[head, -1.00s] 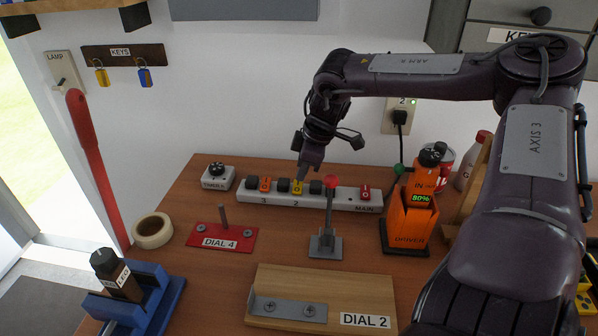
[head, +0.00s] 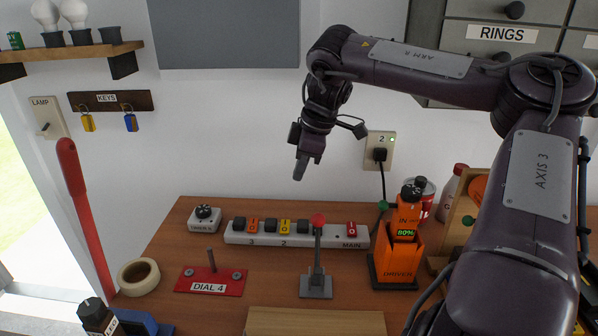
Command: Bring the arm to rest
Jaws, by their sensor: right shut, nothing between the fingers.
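My right arm (head: 541,190) comes in from the right and arches over the workbench. Its gripper (head: 299,172) hangs in the air above and behind the power strip (head: 268,239), fingers pointing down, shut and empty. It touches nothing that I can see. The strip has several switches, marked 3, 2 and MAIN. My left gripper is not in view.
A red-knobbed lever (head: 318,262), an orange driver in its stand (head: 396,262), a red DIAL 4 plate (head: 209,281), a timer (head: 204,219) and a tape roll (head: 139,277) stand on the bench. A wall socket (head: 379,151) and drawers (head: 505,32) are behind.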

